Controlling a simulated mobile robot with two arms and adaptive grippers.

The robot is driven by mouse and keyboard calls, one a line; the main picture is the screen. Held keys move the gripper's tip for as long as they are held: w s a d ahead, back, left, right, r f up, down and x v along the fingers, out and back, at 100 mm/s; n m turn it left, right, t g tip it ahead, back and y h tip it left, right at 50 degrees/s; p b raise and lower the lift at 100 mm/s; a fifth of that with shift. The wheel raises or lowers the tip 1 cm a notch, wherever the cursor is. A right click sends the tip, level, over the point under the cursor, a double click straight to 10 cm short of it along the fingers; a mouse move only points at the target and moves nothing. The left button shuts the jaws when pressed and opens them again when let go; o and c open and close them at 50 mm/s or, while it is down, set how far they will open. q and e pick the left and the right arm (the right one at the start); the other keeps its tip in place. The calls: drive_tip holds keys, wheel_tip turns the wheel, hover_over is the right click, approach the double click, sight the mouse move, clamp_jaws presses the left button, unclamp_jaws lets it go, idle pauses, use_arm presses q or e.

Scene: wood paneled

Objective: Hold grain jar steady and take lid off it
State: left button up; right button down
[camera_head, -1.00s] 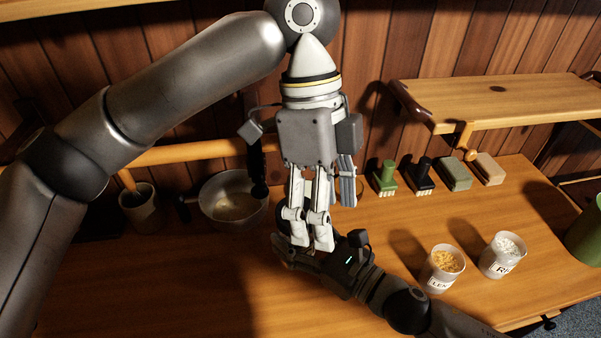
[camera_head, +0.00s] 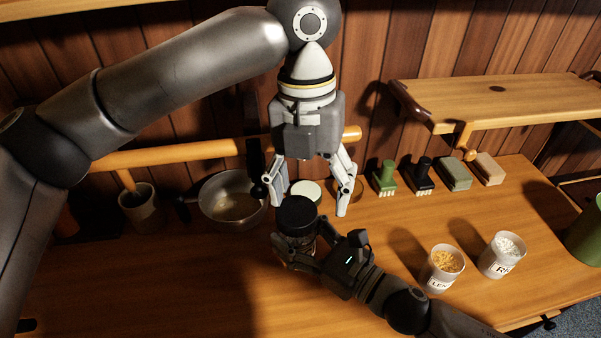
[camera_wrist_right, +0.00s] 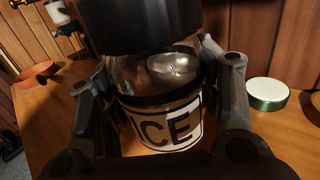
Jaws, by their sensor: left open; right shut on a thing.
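The grain jar (camera_head: 302,245) stands low in my right gripper (camera_head: 297,250). Its dark round lid (camera_head: 296,215) covers the top in the head view. In the right wrist view the glass jar (camera_wrist_right: 165,125) has a label reading "ICE", with the dark lid (camera_wrist_right: 140,22) above it; I cannot tell how firmly the lid sits. My right gripper is shut on the jar, with a finger on each side. My left gripper (camera_head: 311,204) is open and empty, its fingers spread wide behind and above the lid.
A pale round lid-like disc (camera_head: 306,191) lies behind the jar; it shows green-rimmed in the right wrist view (camera_wrist_right: 268,93). Two labelled cups (camera_head: 441,268) stand right. Brushes (camera_head: 386,178) line the back.

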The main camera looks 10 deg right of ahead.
sight(300, 210)
use_arm(q)
drive_tip(key=m, duration=0.1)
drive_tip(key=w+m, duration=0.1)
drive_tip(key=m, duration=0.2)
drive_tip(key=shift+w+a+f+t, duration=0.1)
drive_tip(key=shift+w+a+t, duration=0.1)
drive_tip(key=shift+a+t, duration=0.1)
drive_tip(key=m, duration=0.1)
drive_tip(key=w+m, duration=0.1)
drive_tip(key=m, duration=0.2)
drive_tip(key=shift+w+a+f+t+y, duration=0.1)
drive_tip(key=shift+w+a+t+y, duration=0.1)
drive_tip(key=shift+w+t+y, duration=0.15)
drive_tip(key=shift+m, duration=0.3)
drive_tip(key=shift+f, duration=4)
drive_tip(key=shift+s, duration=0.1)
drive_tip(key=c, duration=0.7)
drive_tip(key=o, duration=1)
drive_tip(key=shift+c, duration=0.2)
drive_tip(key=shift+r, duration=0.1)
